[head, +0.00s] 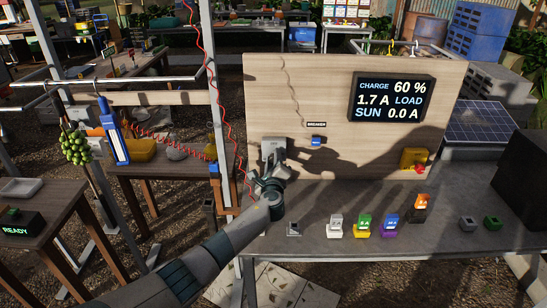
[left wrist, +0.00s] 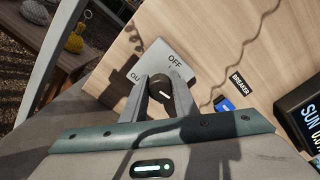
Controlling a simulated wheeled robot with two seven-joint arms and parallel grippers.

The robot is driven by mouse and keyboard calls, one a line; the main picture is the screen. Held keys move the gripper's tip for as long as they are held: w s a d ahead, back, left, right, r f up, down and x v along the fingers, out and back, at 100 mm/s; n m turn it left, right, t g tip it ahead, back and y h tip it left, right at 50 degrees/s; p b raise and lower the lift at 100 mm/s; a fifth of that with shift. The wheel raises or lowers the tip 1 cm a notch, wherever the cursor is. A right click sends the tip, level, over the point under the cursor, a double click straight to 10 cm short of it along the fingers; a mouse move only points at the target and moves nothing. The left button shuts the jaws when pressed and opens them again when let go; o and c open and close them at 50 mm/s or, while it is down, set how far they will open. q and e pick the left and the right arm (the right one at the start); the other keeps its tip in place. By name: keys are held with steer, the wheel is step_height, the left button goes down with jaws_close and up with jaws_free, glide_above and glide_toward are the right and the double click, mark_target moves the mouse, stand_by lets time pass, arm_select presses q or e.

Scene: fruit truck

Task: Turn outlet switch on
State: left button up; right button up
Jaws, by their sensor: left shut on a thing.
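The outlet switch is a light grey plate (head: 272,147) on the wooden panel, left of the breaker. In the left wrist view the plate (left wrist: 164,58) reads "OFF" at its top, with a partly hidden label starting "OU" at its left. A dark round knob (left wrist: 161,92) with a short white mark sits in front of the plate. My left gripper (head: 268,180) reaches the plate from below. In the left wrist view its fingers (left wrist: 164,86) are shut on the knob, one on each side. The knob is hidden in the head view. My right gripper is not in view.
A blue breaker (head: 316,141) and a display (head: 392,98) reading charge 60%, 1.7 A load and sun 0.0 A are on the wooden panel (head: 300,85). A yellow box with a red button (head: 415,161) is at its right. Several coloured blocks stand on the grey table (head: 300,240).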

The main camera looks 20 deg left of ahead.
arm_select(q)
steer(key=shift+m, duration=0.6)
steer(key=shift+f, duration=0.1)
steer(key=o, duration=1.1)
steer(key=shift+c, duration=0.2)
steer(key=shift+s, duration=0.1)
steer(key=b+v, duration=0.1)
steer(key=v, duration=1.6)
steer(key=shift+b, duration=0.35)
